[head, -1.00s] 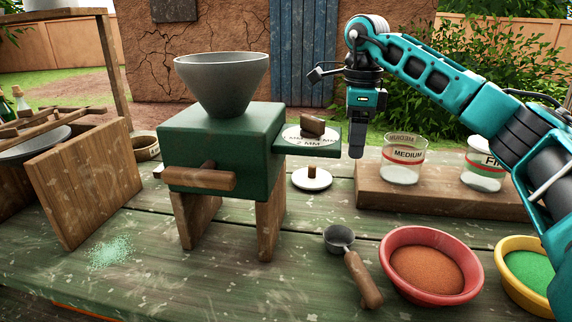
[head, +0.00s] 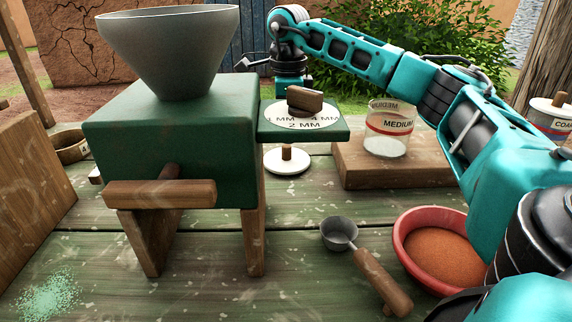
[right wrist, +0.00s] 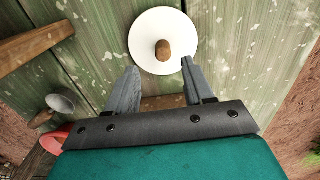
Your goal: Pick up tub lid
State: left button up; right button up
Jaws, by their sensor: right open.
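The tub lid (head: 287,167) is a white disc with a brown wooden knob. It lies flat on the green plank table, below and behind the mill's side plate, whole in the right wrist view (right wrist: 150,22). My right gripper (right wrist: 160,67) is open and empty, its two fingertips at the near edge of the lid in that view, one on either side of the knob's line. I cannot tell how high they are above it. In the head view its fingers are hidden behind the mill's side plate. My left gripper is in neither view.
The green mill (head: 170,140) with its grey hopper (head: 170,50) stands left of the lid, its dial plate (head: 305,132) jutting out. A glass MEDIUM tub (head: 388,140) stands on a wooden board (head: 352,170). A scoop (head: 340,234) and red bowl (head: 398,240) lie in front.

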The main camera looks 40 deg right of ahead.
aim_at(287, 146)
jog(key=f, duration=0.2)
jog(key=f+b, duration=0.1)
jog(key=f, duration=0.1)
jog(key=f+b, duration=0.1)
jog(key=f, duration=0.1)
jog(key=shift+w+d, duration=0.1)
jog(key=shift+w, duration=0.15)
jog(key=shift+r, duration=0.1)
grip_shut()
